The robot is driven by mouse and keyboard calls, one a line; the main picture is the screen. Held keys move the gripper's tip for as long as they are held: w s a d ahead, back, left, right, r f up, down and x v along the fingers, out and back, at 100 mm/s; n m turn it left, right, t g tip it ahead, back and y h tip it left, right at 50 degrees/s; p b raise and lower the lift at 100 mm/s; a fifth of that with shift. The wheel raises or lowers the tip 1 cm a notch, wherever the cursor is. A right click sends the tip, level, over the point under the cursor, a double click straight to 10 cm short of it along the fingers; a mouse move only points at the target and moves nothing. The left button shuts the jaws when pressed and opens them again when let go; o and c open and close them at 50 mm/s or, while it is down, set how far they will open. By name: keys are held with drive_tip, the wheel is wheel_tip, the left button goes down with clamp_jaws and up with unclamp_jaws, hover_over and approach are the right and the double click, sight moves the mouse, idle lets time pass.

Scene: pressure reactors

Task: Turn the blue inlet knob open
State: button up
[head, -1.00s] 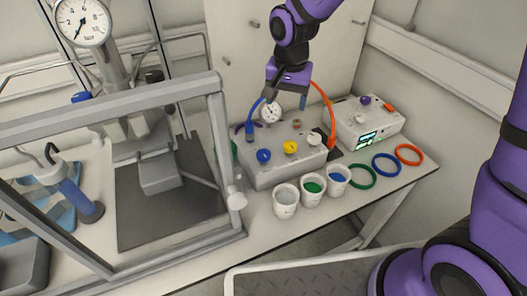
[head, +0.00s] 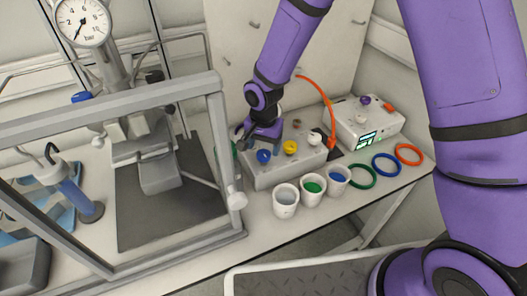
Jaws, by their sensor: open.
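The blue knob (head: 263,157) is on the front left of a grey box (head: 285,175) on the bench. A yellow knob (head: 290,147) and a white knob (head: 315,139) sit to its right on the same box. My gripper (head: 258,143) is open and points down just above the blue knob in the picture. I cannot tell whether the fingers touch the knob or are apart from it. My gripper and wrist hide the gauge and the blue hose on the back of the box.
Cups with grey (head: 285,200), green (head: 312,190) and blue (head: 336,181) contents stand close before the box. Green, blue and orange rings (head: 409,154) lie to the right. A white device (head: 362,122) stands behind them. A metal frame (head: 219,130) stands left of the box.

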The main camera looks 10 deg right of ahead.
sight(264, 158)
drive_tip(key=shift+f, duration=1.45)
drive_tip(key=c, duration=0.9)
drive_tip(key=shift+c, duration=0.2)
